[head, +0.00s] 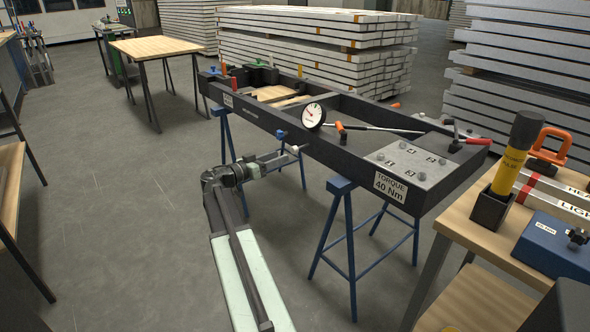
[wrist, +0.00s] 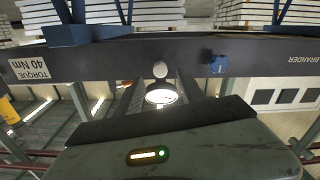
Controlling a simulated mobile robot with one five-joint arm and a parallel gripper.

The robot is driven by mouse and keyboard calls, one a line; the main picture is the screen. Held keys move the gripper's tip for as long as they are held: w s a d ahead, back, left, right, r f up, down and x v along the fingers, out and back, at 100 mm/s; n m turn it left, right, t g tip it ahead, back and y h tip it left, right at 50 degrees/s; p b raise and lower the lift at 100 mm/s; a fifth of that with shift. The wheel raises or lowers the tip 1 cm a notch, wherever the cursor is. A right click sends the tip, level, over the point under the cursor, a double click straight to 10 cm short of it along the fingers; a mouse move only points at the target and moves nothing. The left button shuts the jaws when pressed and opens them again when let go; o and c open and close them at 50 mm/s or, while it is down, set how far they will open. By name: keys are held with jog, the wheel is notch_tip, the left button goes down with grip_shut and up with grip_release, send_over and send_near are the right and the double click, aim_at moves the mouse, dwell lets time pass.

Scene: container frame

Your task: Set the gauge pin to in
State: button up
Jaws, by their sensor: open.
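A pale round knob (head: 295,149), which looks like the gauge pin, sticks out from the near side of the dark frame (head: 375,170), below the dial gauge (head: 313,115). In the wrist view the knob (wrist: 160,69) lies between my two finger ends. How far the pin sticks out is hard to tell. My gripper (head: 284,160) is open and level with the frame's side, just in front of the knob. In the wrist view my gripper (wrist: 158,82) shows one finger on each side of the knob, with no clear contact.
A blue knob (head: 281,135) sits close beside the pin, also in the wrist view (wrist: 218,64). Blue trestles (head: 347,225) hold up the frame. A wooden bench (head: 480,225) with tools stands at right.

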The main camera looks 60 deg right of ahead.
aim_at(292, 151)
jog(key=x, duration=0.8)
grip_shut()
dwell(1.4)
